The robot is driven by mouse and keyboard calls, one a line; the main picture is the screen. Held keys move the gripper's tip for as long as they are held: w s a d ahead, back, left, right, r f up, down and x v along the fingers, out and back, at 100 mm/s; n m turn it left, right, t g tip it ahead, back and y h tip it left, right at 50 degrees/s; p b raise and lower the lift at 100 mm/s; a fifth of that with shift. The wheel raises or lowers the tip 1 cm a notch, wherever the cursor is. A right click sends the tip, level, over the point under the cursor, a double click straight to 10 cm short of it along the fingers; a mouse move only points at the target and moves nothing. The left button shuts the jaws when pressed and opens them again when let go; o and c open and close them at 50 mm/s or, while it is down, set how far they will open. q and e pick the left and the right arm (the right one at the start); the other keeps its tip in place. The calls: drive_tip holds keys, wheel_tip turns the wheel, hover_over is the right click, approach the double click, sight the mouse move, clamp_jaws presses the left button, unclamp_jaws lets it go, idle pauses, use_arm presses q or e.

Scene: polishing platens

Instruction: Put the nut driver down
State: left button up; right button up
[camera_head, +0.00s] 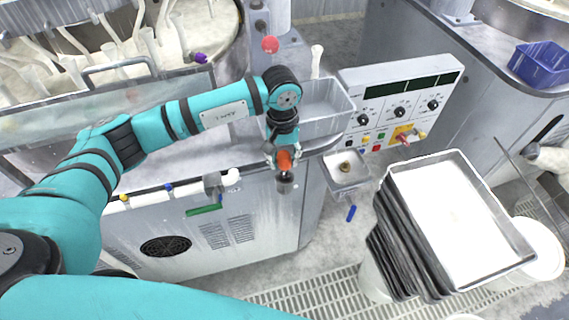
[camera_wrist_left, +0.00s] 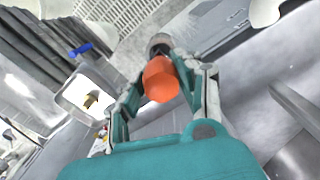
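The nut driver has an orange handle (camera_head: 284,160) and a grey metal end (camera_head: 285,180) that points down in the head view. My left gripper (camera_head: 283,157) is shut around the orange handle and holds it up in front of the grey machine cabinet. In the left wrist view, the handle (camera_wrist_left: 160,80) sits between the two fingers of the left gripper (camera_wrist_left: 165,85), with the metal end (camera_wrist_left: 160,43) beyond it. A small grey tray (camera_head: 343,184) with a brass piece (camera_head: 345,167) in it is to the right of the gripper. My right gripper is not in view.
A clear bin (camera_head: 325,113) stands on the ledge behind the gripper. A control panel (camera_head: 440,82) with knobs is to its right. Stacked trays (camera_head: 387,250) stand at the right. A blue handle (camera_head: 351,213) shows below the small tray. A blue basket (camera_head: 540,64) is far right.

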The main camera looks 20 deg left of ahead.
use_arm(q)
wheel_tip(320, 180, up, 9)
drive_tip(key=b, duration=0.3)
drive_tip(key=shift+a+f, duration=0.1)
drive_tip(key=shift+f, duration=0.05)
drive_tip(key=shift+r, duration=0.3)
drive_tip(key=shift+f, duration=0.1)
idle(0.8)
